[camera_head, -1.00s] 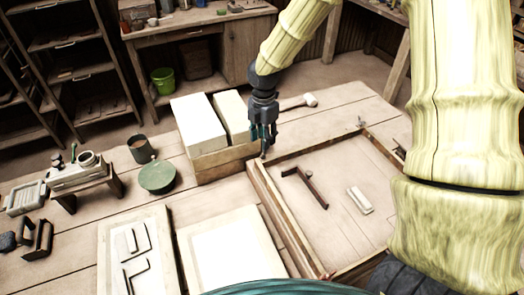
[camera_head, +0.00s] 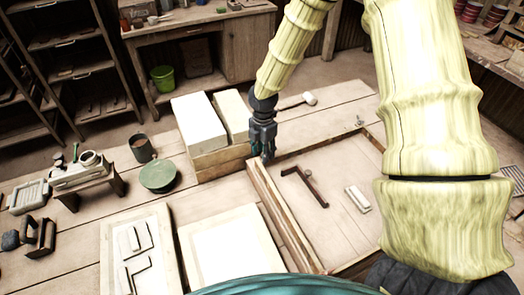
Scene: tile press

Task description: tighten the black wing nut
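My gripper (camera_head: 264,150) points down at the far left corner of a wooden frame (camera_head: 286,222) lying on the table. Its fingertips are at or just above that corner, and I cannot tell whether they touch anything. The fingers are small and dark here, so their opening is unclear. I cannot make out the black wing nut; anything at that corner is hidden by the gripper. A small metal fitting (camera_head: 360,121) stands at the frame's far right corner, too small to identify.
Inside the frame lie a dark bracket (camera_head: 304,186) and a pale block (camera_head: 357,199). Left of the gripper stand white slabs on a wooden block (camera_head: 222,162). A mallet (camera_head: 308,98) lies behind.

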